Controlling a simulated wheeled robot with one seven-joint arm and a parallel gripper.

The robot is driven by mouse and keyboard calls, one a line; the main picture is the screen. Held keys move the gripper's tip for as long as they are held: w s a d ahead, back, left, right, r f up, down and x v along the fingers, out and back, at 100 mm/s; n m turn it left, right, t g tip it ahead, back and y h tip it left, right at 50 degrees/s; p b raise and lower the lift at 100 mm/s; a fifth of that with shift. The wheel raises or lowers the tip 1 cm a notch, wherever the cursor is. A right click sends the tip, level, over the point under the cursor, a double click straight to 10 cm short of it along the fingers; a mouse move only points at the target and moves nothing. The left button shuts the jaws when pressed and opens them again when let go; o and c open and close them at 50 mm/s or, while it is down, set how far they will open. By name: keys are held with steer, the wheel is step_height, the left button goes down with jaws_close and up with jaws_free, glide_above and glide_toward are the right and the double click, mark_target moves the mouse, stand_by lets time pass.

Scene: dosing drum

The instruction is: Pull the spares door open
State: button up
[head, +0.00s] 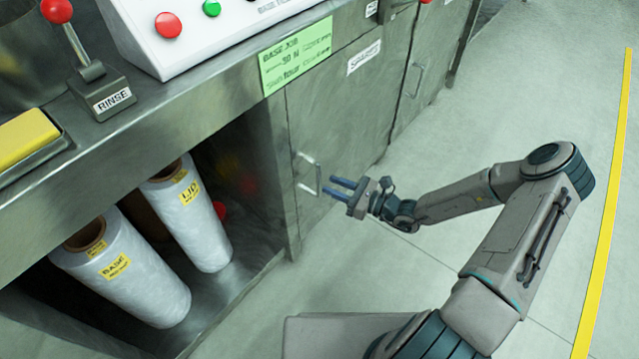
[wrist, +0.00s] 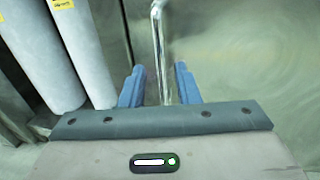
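The spares door (head: 338,125) is a grey metal cabinet door with a white "SPARES" label (head: 364,58) near its top. It looks closed. Its upright bar handle (head: 308,173) is on the left side of the door. My gripper (head: 338,187) is at the lower part of the handle, in front of the door. In the wrist view, my gripper (wrist: 158,84) has its two blue fingers apart, one on each side of the handle bar (wrist: 157,45). Gaps show between the bar and both fingers, so it is not gripped.
Left of the door is an open bay with two wrapped rolls labelled "BASE" (head: 135,285) and "LID" (head: 195,225). Above is a counter with a control box (head: 190,30) and a "RINSE" lever (head: 90,75). Another cabinet door (head: 430,60) stands farther right. The floor (head: 480,130) before the doors is clear.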

mark_target(319, 194)
steer(key=shift+b+x, duration=0.6)
steer(key=shift+x, duration=2.05)
